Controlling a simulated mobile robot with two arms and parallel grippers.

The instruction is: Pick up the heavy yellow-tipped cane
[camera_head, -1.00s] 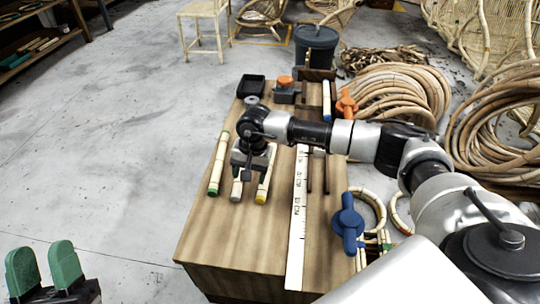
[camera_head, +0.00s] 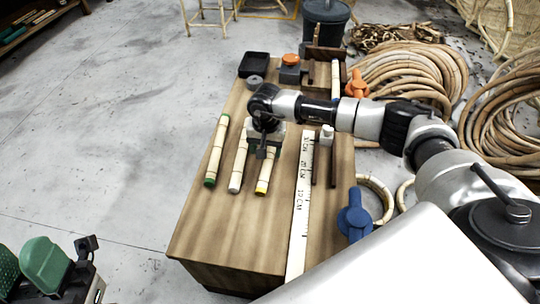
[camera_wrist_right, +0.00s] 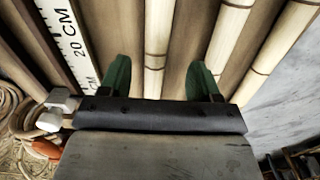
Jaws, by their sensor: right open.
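Three pale canes lie side by side on the wooden bench. The yellow-tipped cane (camera_head: 263,177) is the rightmost in the head view, its yellow end toward me. The white-tipped cane (camera_head: 238,168) is in the middle and the green-tipped cane (camera_head: 216,152) is on the left. My right gripper (camera_head: 265,148) is open above the yellow-tipped cane and hides its far part. In the right wrist view this cane (camera_wrist_right: 156,55) runs between the green fingers of the gripper (camera_wrist_right: 160,82), with room on both sides. My left gripper (camera_head: 22,262) is open and empty, off the bench at lower left.
A white ruler (camera_head: 300,205) lies right of the canes, with thin dark rods (camera_head: 332,165) beyond it. A black tray (camera_head: 254,65) and an orange-topped container (camera_head: 290,68) stand at the far end. A blue clamp (camera_head: 354,215) sits at the right edge. The bench's near left is clear.

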